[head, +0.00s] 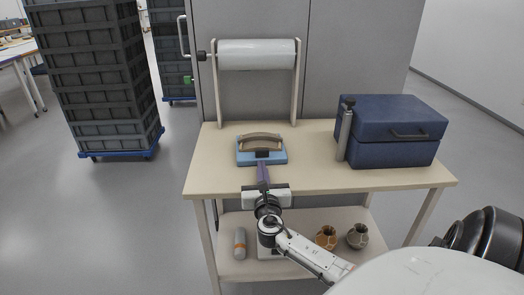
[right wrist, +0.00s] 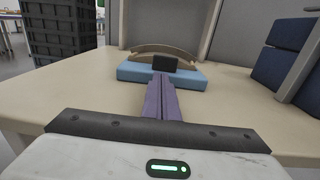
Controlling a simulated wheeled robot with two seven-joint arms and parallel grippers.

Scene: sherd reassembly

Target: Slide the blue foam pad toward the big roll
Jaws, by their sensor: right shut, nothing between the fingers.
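The blue foam pad (head: 281,157) lies flat on the table top, and a curved tan sherd (head: 260,138) rests on it. The pad also shows in the right wrist view (right wrist: 190,80), with the sherd (right wrist: 178,53) along its far side. The big roll (head: 256,54), white, hangs in a stand at the back of the table, beyond the pad. My right gripper (head: 262,158) is shut and empty, its dark tip at the pad's near edge; I cannot tell whether it touches. It hides part of the pad's near side. My left gripper is not in view.
A blue case (head: 392,135) stands on the right of the table top (head: 310,180), with a grey cylinder (head: 345,130) at its left side. Two pots and a grey bottle (head: 239,243) stand on the lower shelf. Table top between pad and roll stand is clear.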

